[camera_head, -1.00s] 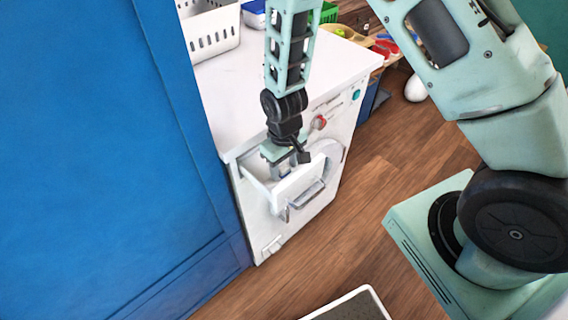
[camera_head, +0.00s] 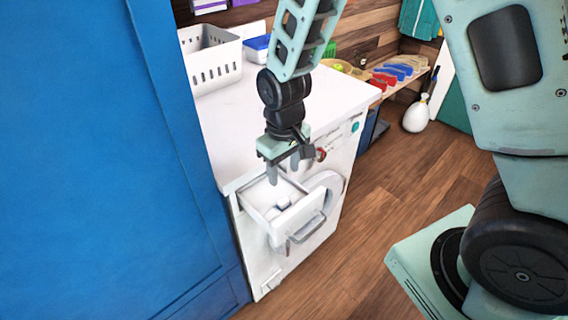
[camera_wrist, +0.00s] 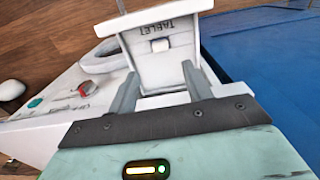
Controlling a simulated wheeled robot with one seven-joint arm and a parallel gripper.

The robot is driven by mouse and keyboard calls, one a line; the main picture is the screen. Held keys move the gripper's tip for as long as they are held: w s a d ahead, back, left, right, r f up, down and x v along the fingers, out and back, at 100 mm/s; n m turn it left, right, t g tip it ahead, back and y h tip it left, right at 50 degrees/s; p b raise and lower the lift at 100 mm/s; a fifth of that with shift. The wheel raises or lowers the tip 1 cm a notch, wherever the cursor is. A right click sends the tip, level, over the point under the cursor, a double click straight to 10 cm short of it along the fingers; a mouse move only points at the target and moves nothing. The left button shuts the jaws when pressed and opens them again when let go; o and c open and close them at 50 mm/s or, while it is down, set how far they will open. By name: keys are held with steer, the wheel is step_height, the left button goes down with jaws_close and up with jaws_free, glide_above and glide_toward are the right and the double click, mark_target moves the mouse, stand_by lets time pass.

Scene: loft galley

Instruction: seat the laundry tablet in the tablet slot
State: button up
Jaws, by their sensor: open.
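The white detergent drawer (camera_head: 312,206) is pulled out of the front of the white washing machine. A small white block, seemingly the laundry tablet (camera_wrist: 160,45), lies in the drawer close to that lettering; a pale lump, likely the same tablet (camera_head: 283,203), shows in the head view. The slot's edges cannot be made out, so I cannot tell how the block sits in it. My gripper (camera_head: 283,174) is above the drawer, its fingers (camera_wrist: 159,72) apart with nothing between them and clear of the block.
A tall blue panel (camera_head: 180,160) stands close on the left. The machine's white top (camera_head: 260,105) carries a white basket (camera_head: 212,70) at the back. The drawer's handle (camera_head: 306,230) juts out in front. The wooden floor (camera_head: 400,165) to the right is mostly clear.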

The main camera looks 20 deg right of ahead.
steer(key=s+a+r+n, duration=0.2)
steer(key=s+r, duration=0.4)
steer(key=s, duration=0.4)
steer(key=s+a+r+n, duration=0.2)
steer(key=s+a+r, duration=0.2)
steer(key=s+r, duration=0.3)
steer(key=s, duration=0.3)
steer(key=shift+r+y, duration=0.15)
steer(key=shift+y, duration=0.15)
steer(key=shift+a, duration=0.15)
